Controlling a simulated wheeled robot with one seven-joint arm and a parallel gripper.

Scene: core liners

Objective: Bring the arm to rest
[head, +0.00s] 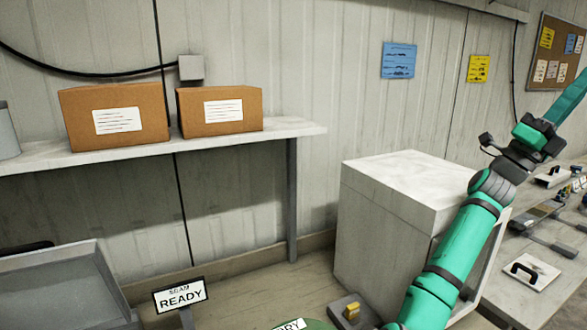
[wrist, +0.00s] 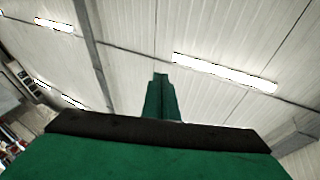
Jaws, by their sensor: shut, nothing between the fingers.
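My green arm rises from the bottom of the head view toward the right edge. My gripper (wrist: 160,78) shows in the wrist view as green fingers closed together, with nothing between them. It points up at the ceiling with its strip lights. In the head view the arm's end runs out of the picture at the upper right, so the fingertips are not seen there. The arm is up in the air and I see it touching nothing.
A white box-shaped cabinet (head: 385,225) stands behind the arm. A bench (head: 510,250) with tools and a handled plate (head: 530,272) is at right. Two cardboard boxes (head: 115,115) (head: 220,110) sit on a wall shelf (head: 300,128). A grey tray (head: 60,290) and a "READY" sign (head: 180,295) are at lower left.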

